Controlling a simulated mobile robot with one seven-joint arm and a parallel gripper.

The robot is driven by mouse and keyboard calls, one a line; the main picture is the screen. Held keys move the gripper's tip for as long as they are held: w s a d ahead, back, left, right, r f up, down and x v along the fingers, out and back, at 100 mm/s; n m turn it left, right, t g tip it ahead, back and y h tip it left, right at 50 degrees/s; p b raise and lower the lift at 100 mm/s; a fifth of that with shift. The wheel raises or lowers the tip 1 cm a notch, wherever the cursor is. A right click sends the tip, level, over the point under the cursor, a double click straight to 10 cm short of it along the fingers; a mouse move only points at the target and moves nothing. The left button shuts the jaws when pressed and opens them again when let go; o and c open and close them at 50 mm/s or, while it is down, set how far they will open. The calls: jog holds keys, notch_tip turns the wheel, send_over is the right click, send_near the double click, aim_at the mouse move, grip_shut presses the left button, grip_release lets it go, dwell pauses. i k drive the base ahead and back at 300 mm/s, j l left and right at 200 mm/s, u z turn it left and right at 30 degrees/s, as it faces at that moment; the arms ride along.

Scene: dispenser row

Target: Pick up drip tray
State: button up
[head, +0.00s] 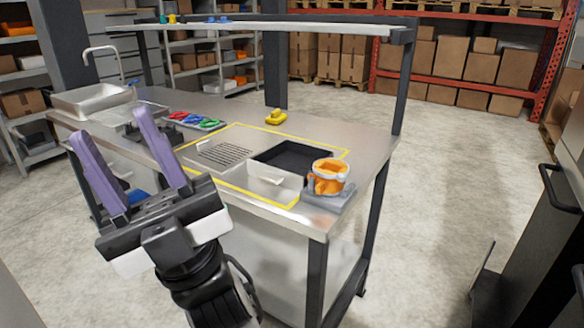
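A shallow black tray (293,157), which looks like the drip tray, lies on the steel bench inside a yellow outlined area. A pale metal tray or box (272,183) is directly in front of it; I cannot tell whether the two are joined. A wire grate (224,152) lies to their left. My gripper (111,126), with two purple fingers spread wide apart, is open and empty. It is in front of the bench at the left, well apart from the black tray.
An orange ring-shaped part on a grey base (330,178) stands close to the black tray's right, at the bench corner. A yellow object (276,117) sits behind. Coloured pieces in a tray (197,121) and a sink (92,99) are farther left. A shelf on posts (398,85) spans above the bench.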

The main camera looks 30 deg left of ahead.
aim_at(287, 164)
jog(key=z, duration=0.4)
jog(key=j+z, duration=0.4)
jog(key=k+j+z, duration=0.15)
jog(key=j+z, duration=0.25)
jog(key=k+j+z, duration=0.15)
jog(key=j, duration=0.3)
jog(key=k+j+z, duration=0.2)
jog(key=j, duration=0.2)
jog(key=k+j, duration=0.3)
jog(key=j, duration=0.2)
jog(key=k+j, duration=0.3)
jog(key=j, duration=0.15)
jog(key=k+j+z, duration=0.1)
jog(key=k+j, duration=0.15)
jog(key=j, duration=0.25)
jog(key=k+j, duration=0.35)
jog(key=i+j+z, duration=0.05)
jog(key=j, duration=0.1)
